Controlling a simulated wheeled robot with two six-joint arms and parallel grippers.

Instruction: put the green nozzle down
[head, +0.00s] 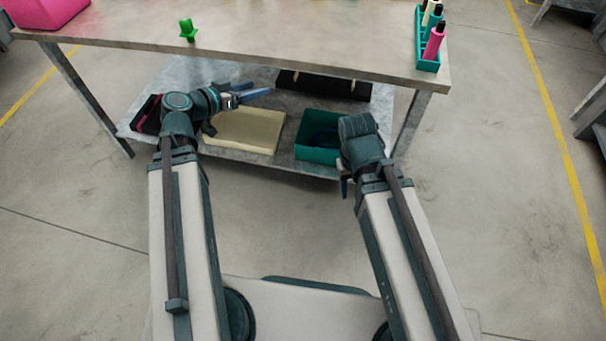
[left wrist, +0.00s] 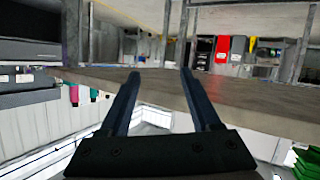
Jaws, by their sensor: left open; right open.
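The green nozzle (head: 188,31) stands upright on the tabletop near its front edge, left of centre. It also shows as a cropped green shape at the lower right of the left wrist view (left wrist: 308,162), which looks upside down. My left gripper (head: 257,93) is open, its blue fingers pointing right, in front of the table and clear of the nozzle. In the left wrist view its two fingers are apart with nothing between them. My right gripper (head: 344,188) hangs low in front of the shelf, open, mostly hidden behind its wrist.
The table (head: 300,48) has a pink bin (head: 42,12) at left and a teal rack (head: 428,65) holding several bottles at right. The lower shelf holds a cream tray (head: 245,132), a teal bin (head: 318,152) and a dark box (head: 325,85).

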